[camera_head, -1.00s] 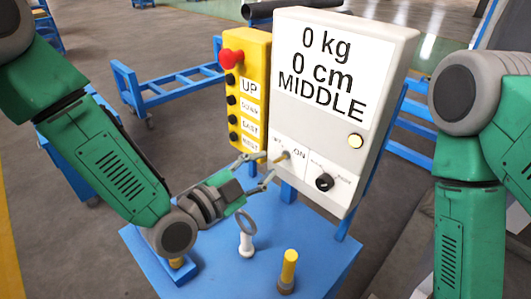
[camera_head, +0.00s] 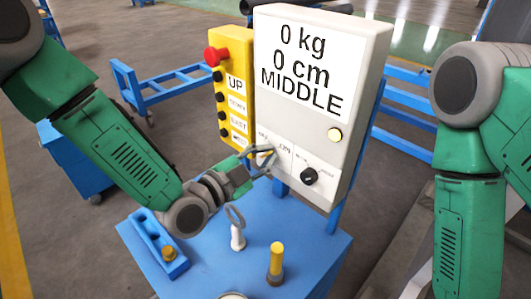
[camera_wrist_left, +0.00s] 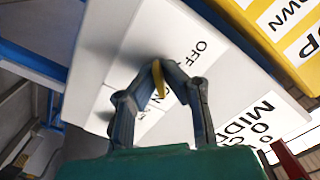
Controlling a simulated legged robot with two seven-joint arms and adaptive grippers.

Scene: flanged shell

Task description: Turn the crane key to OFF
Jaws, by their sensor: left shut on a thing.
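The crane control box (camera_head: 313,100) is light grey, with a display reading "0 kg 0 cm MIDDLE". Its yellow key (camera_wrist_left: 158,82) sticks out of the lower panel. The "ON" label shows beside it in the head view, and "OFF" shows in the left wrist view. My left gripper (camera_head: 268,156) is at the panel, and it also shows in the left wrist view (camera_wrist_left: 160,72). Its fingers are shut on the key and partly hide it. The exact key angle is hard to tell. My right arm is at the right edge, with its gripper out of view.
A black knob (camera_head: 310,176) sits right of the key. A yellow button box (camera_head: 232,90) with a red button stands to the left. On the blue table (camera_head: 310,245) below stand a ring-topped white piece (camera_head: 237,235) and a yellow-topped post (camera_head: 276,262).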

